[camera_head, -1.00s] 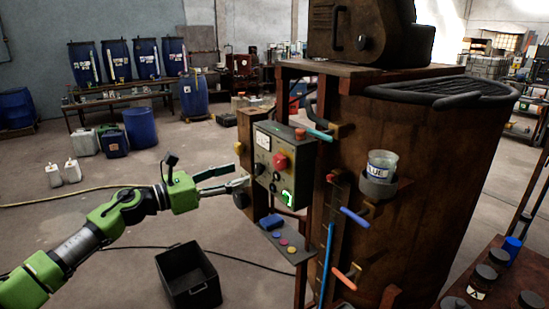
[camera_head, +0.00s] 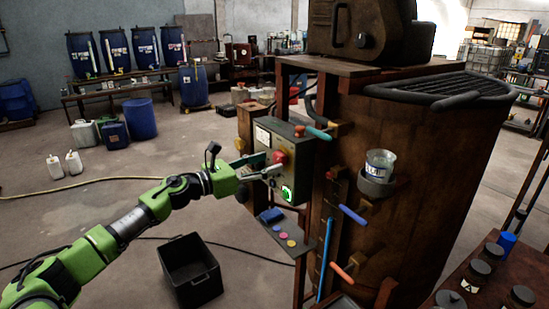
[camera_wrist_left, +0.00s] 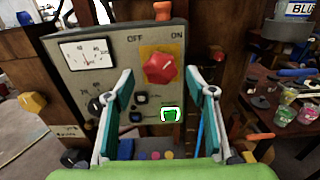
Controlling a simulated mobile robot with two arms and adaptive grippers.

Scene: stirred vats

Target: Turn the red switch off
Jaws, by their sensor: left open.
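The red switch (camera_wrist_left: 160,68) is a rotary knob on a yellow plate, on the front of a grey control box (camera_wrist_left: 85,75). OFF and ON labels stand above it; its exact setting is hard to read. The switch also shows in the head view (camera_head: 279,156). My left gripper (camera_head: 272,164) is open, its fingers pointing at the panel. In the left wrist view, the fingers (camera_wrist_left: 162,84) lie to the left and right, just below the knob, with nothing held between them. Contact with the panel cannot be told. My right gripper is not in view.
The box also carries a dial gauge (camera_wrist_left: 86,54), a black knob (camera_wrist_left: 98,104), small buttons and a lit green indicator (camera_wrist_left: 171,114). A brown vat (camera_head: 430,190) stands to the right. A black crate (camera_head: 190,272) sits on the floor.

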